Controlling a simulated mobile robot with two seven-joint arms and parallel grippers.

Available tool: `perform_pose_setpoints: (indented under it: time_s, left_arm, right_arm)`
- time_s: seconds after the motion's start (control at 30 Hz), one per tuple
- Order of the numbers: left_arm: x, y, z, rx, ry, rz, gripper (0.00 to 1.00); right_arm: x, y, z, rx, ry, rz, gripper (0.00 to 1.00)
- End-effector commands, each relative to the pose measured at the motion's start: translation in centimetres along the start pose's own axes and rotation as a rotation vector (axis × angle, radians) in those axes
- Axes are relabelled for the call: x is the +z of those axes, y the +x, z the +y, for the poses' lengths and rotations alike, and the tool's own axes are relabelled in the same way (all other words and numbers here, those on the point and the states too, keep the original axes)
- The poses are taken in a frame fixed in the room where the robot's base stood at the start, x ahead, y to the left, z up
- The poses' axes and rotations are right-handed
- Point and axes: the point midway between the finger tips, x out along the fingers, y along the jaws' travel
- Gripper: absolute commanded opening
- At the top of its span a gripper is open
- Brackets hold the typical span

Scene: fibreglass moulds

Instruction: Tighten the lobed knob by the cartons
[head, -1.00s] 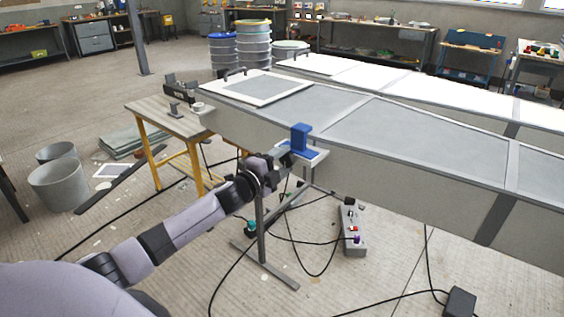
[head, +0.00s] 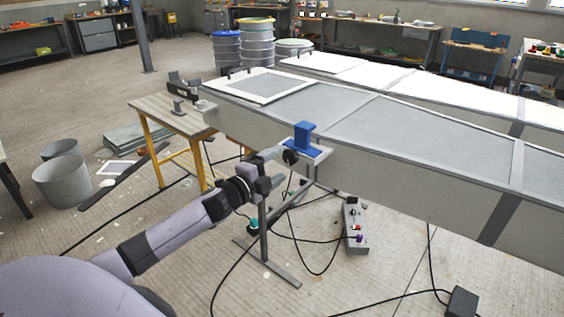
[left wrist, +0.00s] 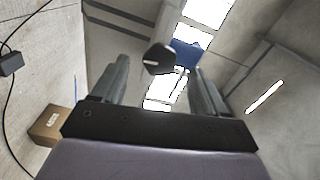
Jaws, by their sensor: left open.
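The black knob (head: 290,157) sits at the near edge of a small bracket on the grey mould's side, below a blue block. It also shows in the left wrist view (left wrist: 158,58), dark and rounded, between the two finger lines and nearer the left finger. My left gripper (head: 274,167) is open and empty, its fingers pointing at the knob. In the left wrist view the fingers (left wrist: 156,72) stand apart on either side of it. I cannot tell how deep the knob lies between them. A brown carton (left wrist: 50,125) shows at the lower left there. My right gripper is out of view.
The blue block (head: 303,137) stands on the bracket just above the knob. A metal stand (head: 263,232) is below my gripper. Cables and a grey control box (head: 355,228) lie on the floor. A yellow-legged table (head: 165,118) is to the left.

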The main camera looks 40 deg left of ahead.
Motion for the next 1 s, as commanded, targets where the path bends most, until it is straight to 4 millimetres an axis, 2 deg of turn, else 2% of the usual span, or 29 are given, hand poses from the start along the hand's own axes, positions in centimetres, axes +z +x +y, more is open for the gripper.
perform_pose_setpoints:
  time_s: [0.1, 0.3, 1.0]
  left_arm:
    - [0.0, -1.4, 0.2, 0.003, 0.0, 0.0, 0.73]
    - [0.0, -2.8, 0.1, 0.001, 0.0, 0.0, 0.73]
    - [-0.2, -3.2, 0.4, 0.006, -0.011, -0.001, 0.73]
  right_arm:
    - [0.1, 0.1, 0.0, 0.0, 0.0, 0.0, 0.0]
    - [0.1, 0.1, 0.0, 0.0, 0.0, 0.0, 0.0]
    - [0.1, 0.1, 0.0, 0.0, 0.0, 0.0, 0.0]
